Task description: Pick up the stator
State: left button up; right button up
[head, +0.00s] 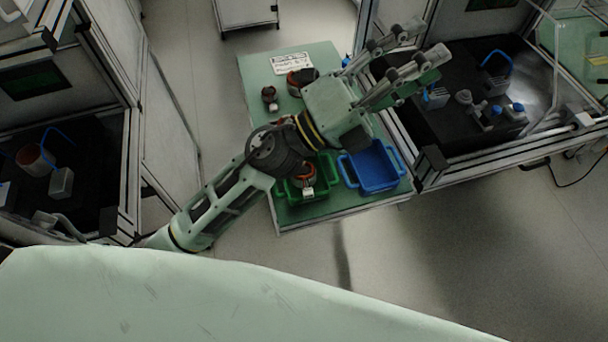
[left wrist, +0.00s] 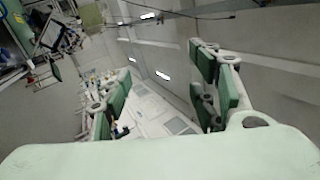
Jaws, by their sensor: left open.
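A reddish-brown and dark ring-shaped part, possibly a stator (head: 296,88), sits on the green table (head: 253,70), partly hidden behind my left gripper. A similar orange-red part (head: 307,173) lies in the green bin (head: 322,163), partly covered by my arm. Another copper-coloured ring (head: 35,157) is inside the left cabinet. I cannot tell which one is meant. My left gripper (head: 432,41) is open, raised over the table and pointing to the upper right, apart from these parts. Its spread fingers also show in the left wrist view (left wrist: 160,80) with nothing between them. My right gripper is not in view.
A blue bin (head: 374,167) stands at the table's front right. A small dark part (head: 269,94) and a white label plate (head: 292,63) are at the back left. The right cabinet (head: 455,148) borders the table. Floor in front is clear.

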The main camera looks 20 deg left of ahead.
pick_arm(q)
jog(key=s+d+f+m+g+h, duration=0.1)
jog(key=s+d+f+m+g, duration=0.5)
jog(key=m+g, duration=0.45)
jog(key=m+g+y, duration=0.4)
jog(key=m+y, duration=0.4)
jog(key=y, duration=1.2)
send_near(303, 171)
jog(key=s, duration=0.1)
jog(key=shift+n+t, duration=0.25)
jog(key=f+p, duration=0.1)
jog(key=f, duration=0.1)
jog(key=f+p, duration=0.1)
jog(key=f, duration=0.1)
jog(key=f+p, duration=0.1)
jog(key=f, duration=0.1)
jog(key=shift+s+d+f, duration=0.2)
jog(key=shift+s+d, duration=0.05)
jog(key=shift+s, duration=0.15)
jog(key=shift+f, duration=0.7)
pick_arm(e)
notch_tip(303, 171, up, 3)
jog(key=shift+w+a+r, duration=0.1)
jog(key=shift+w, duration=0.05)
pick_arm(q)
jog(key=shift+w, duration=0.1)
jog(key=shift+c, duration=0.6)
